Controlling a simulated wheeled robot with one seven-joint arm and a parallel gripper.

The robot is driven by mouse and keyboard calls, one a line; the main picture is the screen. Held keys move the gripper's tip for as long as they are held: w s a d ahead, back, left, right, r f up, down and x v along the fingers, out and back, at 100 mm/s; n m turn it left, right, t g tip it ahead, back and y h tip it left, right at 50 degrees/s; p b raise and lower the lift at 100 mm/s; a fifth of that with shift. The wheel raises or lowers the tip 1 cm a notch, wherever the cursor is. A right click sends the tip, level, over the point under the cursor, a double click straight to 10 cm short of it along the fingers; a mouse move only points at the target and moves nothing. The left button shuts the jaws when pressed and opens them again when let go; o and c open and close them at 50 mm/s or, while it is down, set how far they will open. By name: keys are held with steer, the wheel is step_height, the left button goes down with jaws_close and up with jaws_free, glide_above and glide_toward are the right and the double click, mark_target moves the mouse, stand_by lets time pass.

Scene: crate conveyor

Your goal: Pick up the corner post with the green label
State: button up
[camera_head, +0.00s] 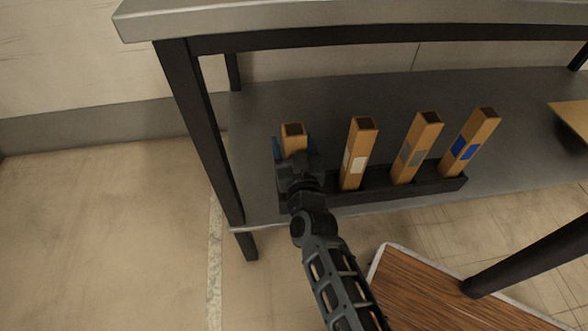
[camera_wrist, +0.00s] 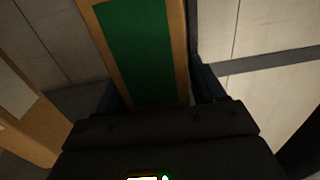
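The corner post with the green label (camera_head: 292,141) stands upright at the left end of a dark rack on the lower shelf. Its green label (camera_wrist: 140,45) faces the wrist camera and is hidden in the head view. My gripper (camera_head: 295,147) is at this post, with one blue finger on each side of it. In the wrist view the post runs between my fingers (camera_wrist: 156,92). Whether both fingers press on it cannot be told. My wrist hides the post's lower part in the head view.
Posts with a white label (camera_head: 355,163), a grey label (camera_head: 412,154) and a blue label (camera_head: 465,148) stand to the right in the same rack (camera_head: 375,191). The steel tabletop (camera_head: 350,16) hangs above, and a black table leg (camera_head: 200,140) stands close on the left.

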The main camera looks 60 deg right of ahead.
jaws_close()
stand_by(0.4)
